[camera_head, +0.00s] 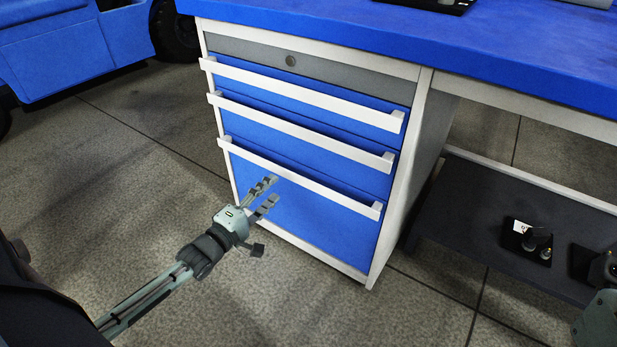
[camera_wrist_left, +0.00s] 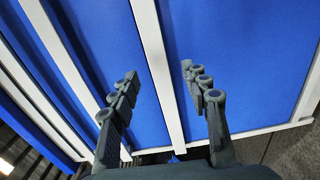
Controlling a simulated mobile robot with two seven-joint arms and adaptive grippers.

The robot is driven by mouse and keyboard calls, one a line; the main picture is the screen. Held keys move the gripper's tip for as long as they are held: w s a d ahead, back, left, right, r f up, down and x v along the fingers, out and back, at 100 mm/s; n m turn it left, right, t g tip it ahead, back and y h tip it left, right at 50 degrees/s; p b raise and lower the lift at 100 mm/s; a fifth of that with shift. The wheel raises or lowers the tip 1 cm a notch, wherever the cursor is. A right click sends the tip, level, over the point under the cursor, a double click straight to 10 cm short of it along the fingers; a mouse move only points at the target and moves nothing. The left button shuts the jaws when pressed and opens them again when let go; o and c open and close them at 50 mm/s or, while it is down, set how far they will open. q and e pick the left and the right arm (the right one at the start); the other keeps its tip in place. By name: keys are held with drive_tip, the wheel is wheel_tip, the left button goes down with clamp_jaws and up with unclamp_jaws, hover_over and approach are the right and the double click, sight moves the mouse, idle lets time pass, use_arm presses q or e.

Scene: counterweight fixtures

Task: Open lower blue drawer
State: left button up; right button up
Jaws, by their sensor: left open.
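The lower blue drawer (camera_head: 300,208) is the tallest front at the bottom of the cabinet and looks closed. Its white bar handle (camera_head: 330,191) runs along its top edge. My left gripper (camera_head: 271,189) is open and empty in front of this drawer, close to the handle's left half. In the left wrist view a white handle bar (camera_wrist_left: 160,62) passes between the two spread fingers of the gripper (camera_wrist_left: 158,72), with blue drawer front (camera_wrist_left: 237,50) on its right. I cannot tell whether the fingers touch the bar. My right gripper's fingers do not show.
Two blue drawers with white handles, the upper (camera_head: 300,92) and the middle (camera_head: 300,135), look closed above. A grey locked-style front (camera_head: 330,70) is at the top. A blue worktop (camera_head: 450,45) overhangs. A dark low shelf (camera_head: 480,215) stands right. Floor in front is clear.

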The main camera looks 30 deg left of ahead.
sight(287, 175)
use_arm(q)
drive_tip(key=w, duration=0.2)
drive_tip(key=w+b, duration=0.1)
drive_tip(key=w, duration=0.2)
drive_tip(key=w+b, duration=0.1)
drive_tip(key=w, duration=0.1)
drive_tip(key=shift+w+d+r, duration=0.15)
drive_tip(key=shift+w+d, duration=0.15)
drive_tip(key=shift+w, duration=0.05)
clamp_jaws()
